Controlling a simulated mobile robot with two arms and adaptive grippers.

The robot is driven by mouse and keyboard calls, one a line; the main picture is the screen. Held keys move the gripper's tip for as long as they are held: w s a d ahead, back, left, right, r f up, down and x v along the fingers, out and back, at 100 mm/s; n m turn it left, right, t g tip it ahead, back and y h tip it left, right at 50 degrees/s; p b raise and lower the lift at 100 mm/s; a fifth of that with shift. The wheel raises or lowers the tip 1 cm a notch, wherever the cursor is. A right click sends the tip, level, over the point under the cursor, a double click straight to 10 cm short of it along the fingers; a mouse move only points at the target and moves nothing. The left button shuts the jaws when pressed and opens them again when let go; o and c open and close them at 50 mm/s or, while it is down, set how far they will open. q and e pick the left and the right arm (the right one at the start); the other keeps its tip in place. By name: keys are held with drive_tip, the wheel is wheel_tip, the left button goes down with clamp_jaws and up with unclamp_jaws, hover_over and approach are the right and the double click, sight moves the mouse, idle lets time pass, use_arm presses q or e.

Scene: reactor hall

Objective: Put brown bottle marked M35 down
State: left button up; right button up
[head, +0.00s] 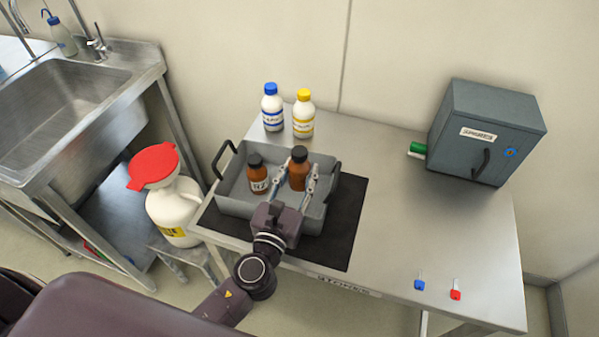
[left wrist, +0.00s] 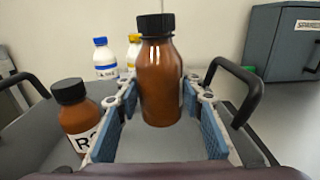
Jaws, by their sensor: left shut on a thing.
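My left gripper (head: 307,184) is shut on a brown bottle (head: 299,169) with a black cap. The bottle is upright between the blue-padded fingers, and in the left wrist view (left wrist: 160,82) it stands in the middle. Its label is turned away, so I cannot read its mark. It is inside or just above the grey tray (head: 232,207); I cannot tell if its base touches the floor. A second brown bottle (head: 257,176), its label starting with R, stands in the tray to the left and also shows in the left wrist view (left wrist: 78,115). My right gripper is not in view.
The tray with black handles sits on a dark mat (head: 345,225) on the steel table (head: 400,235). Behind it stand a blue-capped bottle (head: 272,108) and a yellow-capped bottle (head: 303,114). A grey cabinet (head: 485,133) is at the right. Blue and red small items (head: 455,294) lie near the front edge.

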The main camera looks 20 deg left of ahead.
use_arm(q)
drive_tip(key=shift+f+b, duration=0.5)
drive_tip(key=shift+f, duration=0.1)
drive_tip(key=o, duration=1.3)
drive_tip(key=shift+c, duration=0.2)
drive_tip(key=shift+r+p, duration=0.55)
drive_tip(key=s+b, duration=0.4)
drive_tip(key=s, duration=0.8)
drive_tip(key=shift+a, duration=0.15)
